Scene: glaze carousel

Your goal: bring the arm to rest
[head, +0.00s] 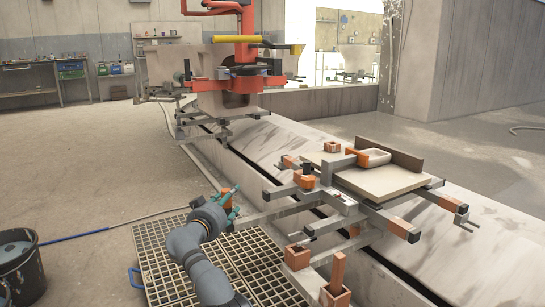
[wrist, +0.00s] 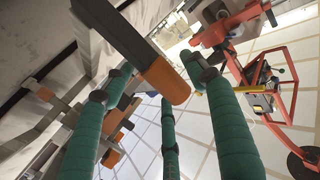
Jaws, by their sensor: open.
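My gripper (head: 231,203) is in the lower middle of the head view, above the grated floor panel and beside the carousel's near arms. Its green-wrapped fingers also show in the wrist view (wrist: 160,92), spread apart, with nothing held between them. In the wrist view, a dark bar with an orange end (wrist: 165,80) crosses close to the fingers; I cannot tell whether it touches them. My grey arm reaches up from the bottom of the head view, bent at the elbow.
A red-orange machine (head: 243,75) stands behind. A dark bucket (head: 17,262) is at the left. Open floor (head: 75,165) lies on the left.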

